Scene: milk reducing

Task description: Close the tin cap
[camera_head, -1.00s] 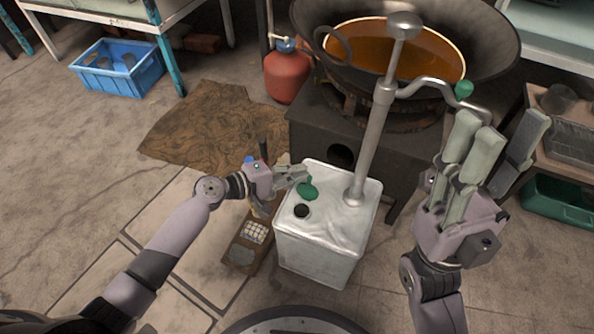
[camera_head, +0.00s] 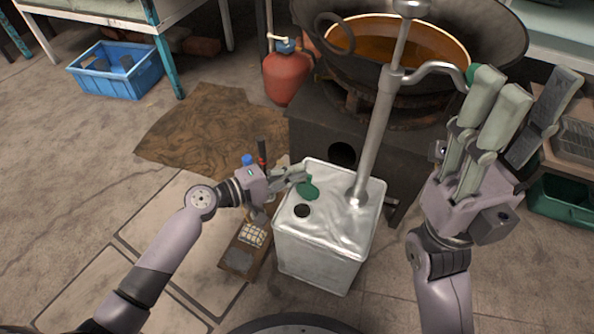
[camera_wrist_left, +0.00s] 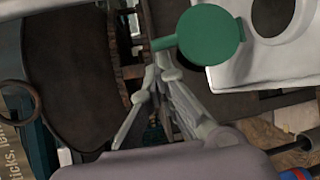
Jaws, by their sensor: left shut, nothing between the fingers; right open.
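The silver tin (camera_head: 328,245) stands upright on the floor in the head view. Its green cap (camera_head: 307,190) is open, beside the dark round hole (camera_head: 302,211) in the top. In the left wrist view the cap (camera_wrist_left: 209,41) shows large, with the hole (camera_wrist_left: 272,16) to its right. My left gripper (camera_head: 304,172) is shut and empty at the tin's top edge, close to the cap; I cannot tell whether they touch. Its fingers (camera_wrist_left: 157,72) also show in the left wrist view. My right gripper (camera_head: 510,105) is open and empty, right of the metal pump (camera_head: 377,130).
The pump pipe rises from the tin's top. A large wok (camera_head: 490,45) with orange-brown liquid sits on a dark stove behind. A red gas cylinder (camera_head: 287,78), a blue crate (camera_head: 117,68) and a low wooden box (camera_head: 238,258) stand to the left.

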